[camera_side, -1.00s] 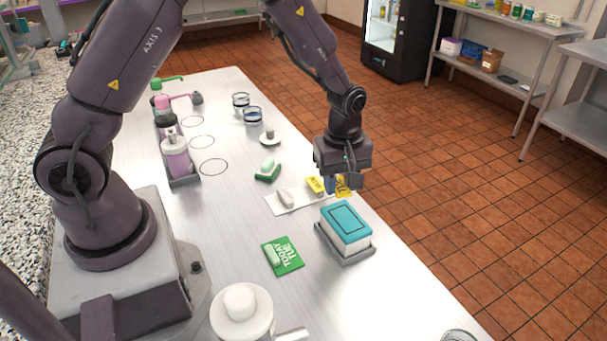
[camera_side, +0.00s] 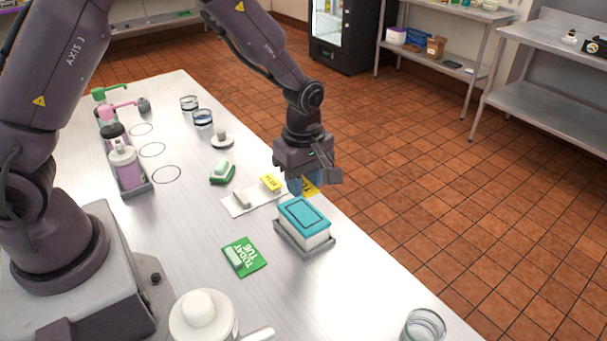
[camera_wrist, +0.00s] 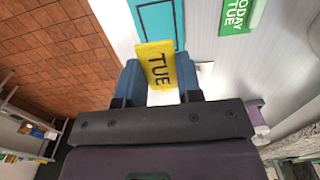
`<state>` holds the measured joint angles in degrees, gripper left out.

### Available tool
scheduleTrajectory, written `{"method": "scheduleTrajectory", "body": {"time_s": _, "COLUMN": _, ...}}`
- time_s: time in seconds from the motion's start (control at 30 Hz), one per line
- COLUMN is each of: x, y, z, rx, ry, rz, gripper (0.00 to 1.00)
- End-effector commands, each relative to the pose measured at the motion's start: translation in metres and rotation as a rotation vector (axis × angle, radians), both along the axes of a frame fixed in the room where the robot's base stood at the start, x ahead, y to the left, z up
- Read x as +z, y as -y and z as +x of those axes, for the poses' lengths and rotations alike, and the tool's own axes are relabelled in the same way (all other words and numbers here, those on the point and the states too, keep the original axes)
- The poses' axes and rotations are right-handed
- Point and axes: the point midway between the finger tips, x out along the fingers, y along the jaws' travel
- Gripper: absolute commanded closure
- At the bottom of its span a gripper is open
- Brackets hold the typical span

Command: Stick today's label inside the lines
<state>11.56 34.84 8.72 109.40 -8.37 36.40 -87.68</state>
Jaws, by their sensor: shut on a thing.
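My gripper (camera_side: 303,187) is shut on a yellow label marked TUE (camera_wrist: 155,66), which sits between the blue fingertips (camera_wrist: 158,82) in the wrist view. The label's edge also shows in the side view (camera_side: 312,188). A white tub with a teal lid (camera_side: 301,213) stands just in front of the gripper; dark lines form a rectangle on the lid. The label is apart from the lid in the side view and overlaps its edge (camera_wrist: 178,22) in the wrist view. A green card reading TODAY TUE (camera_side: 248,260) lies left of the tub.
The tub stands in a grey tray (camera_side: 305,252). A pale strip (camera_side: 262,198) behind it bears another yellow piece (camera_side: 271,183) and a white piece (camera_side: 241,199). A green-and-white block (camera_side: 222,173), pump bottles (camera_side: 123,160) and a glass (camera_side: 424,325) stand around.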

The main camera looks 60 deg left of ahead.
Motion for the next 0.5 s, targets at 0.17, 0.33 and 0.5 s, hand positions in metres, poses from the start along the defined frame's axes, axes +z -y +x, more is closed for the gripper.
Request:
{"method": "scheduleTrajectory", "body": {"time_s": 0.17, "x": -0.015, "y": 0.0, "z": -0.001, "rx": 0.001, "ry": -0.002, "rz": 0.0, "gripper": 0.86}}
{"method": "scheduleTrajectory", "body": {"time_s": 0.33, "x": -0.026, "y": 0.0, "z": 0.0, "rx": 0.0, "ry": -0.001, "rz": 0.0, "gripper": 0.86}}
{"method": "scheduleTrajectory", "body": {"time_s": 0.5, "x": -0.032, "y": 0.0, "z": 0.0, "rx": 0.0, "ry": 0.0, "rz": 0.0, "gripper": 0.86}}
